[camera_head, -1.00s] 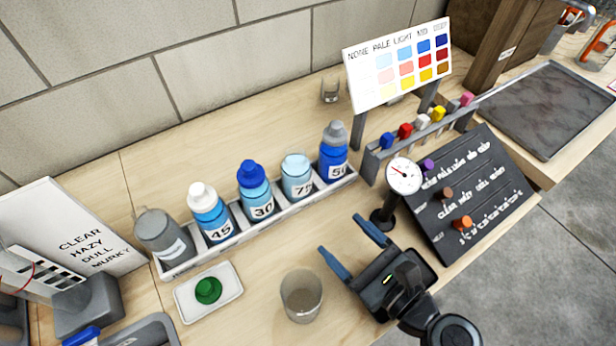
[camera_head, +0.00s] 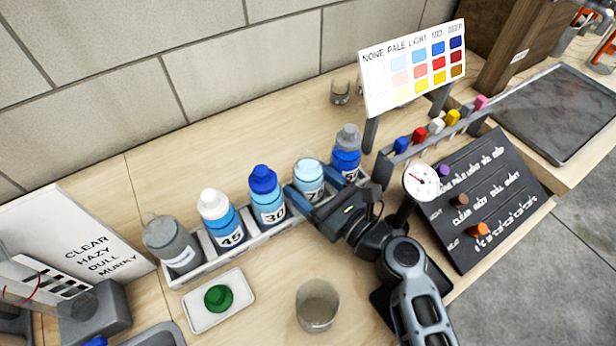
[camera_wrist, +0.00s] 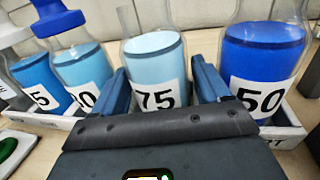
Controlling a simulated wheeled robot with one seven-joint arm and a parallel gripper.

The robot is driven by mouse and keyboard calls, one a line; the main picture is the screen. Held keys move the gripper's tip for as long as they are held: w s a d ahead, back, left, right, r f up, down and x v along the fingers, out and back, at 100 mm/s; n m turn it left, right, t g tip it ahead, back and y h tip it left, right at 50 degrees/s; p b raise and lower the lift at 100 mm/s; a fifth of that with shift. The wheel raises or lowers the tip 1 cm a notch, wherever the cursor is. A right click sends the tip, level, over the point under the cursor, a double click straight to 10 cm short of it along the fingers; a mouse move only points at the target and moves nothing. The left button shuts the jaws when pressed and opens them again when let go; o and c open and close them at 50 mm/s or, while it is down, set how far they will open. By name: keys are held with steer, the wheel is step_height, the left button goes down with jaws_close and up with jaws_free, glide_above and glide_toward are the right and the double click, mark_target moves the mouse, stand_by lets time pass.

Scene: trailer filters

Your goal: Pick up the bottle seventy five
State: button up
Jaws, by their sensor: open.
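The bottle seventy five (camera_head: 309,172) is a clear bottle with pale blue liquid, standing upright in the white rack between the bottle marked 30 and the bottle marked 50. In the wrist view the bottle seventy five (camera_wrist: 153,62) shows its label between my fingers. My gripper (camera_head: 322,182) is open, with one finger to each side of the bottle. In the wrist view my gripper (camera_wrist: 160,92) has its blue fingers apart; contact with the bottle cannot be told.
A glass beaker (camera_head: 317,305) and a white tray with a green cap (camera_head: 218,298) stand in front. A gauge (camera_head: 421,182) stands right.

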steer(key=shift+w+a+f, duration=0.1)
steer(key=shift+w+a, duration=0.35)
steer(key=shift+a, duration=0.05)
steer(key=shift+c, duration=0.3)
steer(key=c, duration=0.9)
steer(key=shift+c, duration=0.5)
